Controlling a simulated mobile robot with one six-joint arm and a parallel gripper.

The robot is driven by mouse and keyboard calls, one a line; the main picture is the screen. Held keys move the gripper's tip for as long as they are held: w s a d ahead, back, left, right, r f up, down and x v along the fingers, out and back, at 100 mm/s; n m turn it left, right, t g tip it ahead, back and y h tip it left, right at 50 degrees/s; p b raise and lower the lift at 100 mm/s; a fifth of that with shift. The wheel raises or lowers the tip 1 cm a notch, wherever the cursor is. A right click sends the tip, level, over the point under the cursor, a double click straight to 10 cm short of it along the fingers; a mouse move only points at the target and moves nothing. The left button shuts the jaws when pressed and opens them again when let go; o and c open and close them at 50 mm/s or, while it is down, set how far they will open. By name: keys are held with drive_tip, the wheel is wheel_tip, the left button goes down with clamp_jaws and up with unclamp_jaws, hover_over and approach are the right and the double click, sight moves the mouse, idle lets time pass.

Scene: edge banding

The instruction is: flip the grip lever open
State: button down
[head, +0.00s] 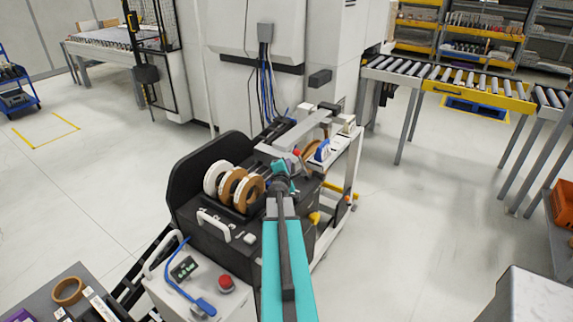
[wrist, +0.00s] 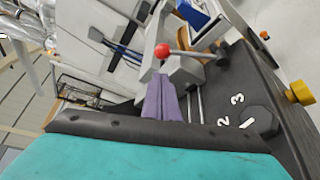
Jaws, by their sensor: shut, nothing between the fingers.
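The grip lever shows in the wrist view as a metal rod with a red ball knob (wrist: 162,50) at its left end and a dark hub at its right. Its red knob (head: 297,152) also shows in the head view on top of the machine, just beyond my wrist. My gripper (wrist: 162,78) is shut and empty; its purple fingers lie together and point at the knob. Their tips appear just below it in the wrist view. I cannot tell whether they touch it. In the head view my arm hides part of the lever area, and the fingers are hard to make out.
A dark panel with a numbered dial (wrist: 262,122) and a yellow knob (wrist: 299,92) lies right of the fingers. Banding rolls (head: 235,186) stand left of my arm. A control box with a red button (head: 226,284) is nearer. Open floor lies right.

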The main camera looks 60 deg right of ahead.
sight(303, 165)
drive_tip(key=shift+p+x, duration=1)
drive_tip(key=shift+x, duration=3.45)
drive_tip(key=shift+b, duration=0.65)
drive_tip(key=shift+s, duration=0.1)
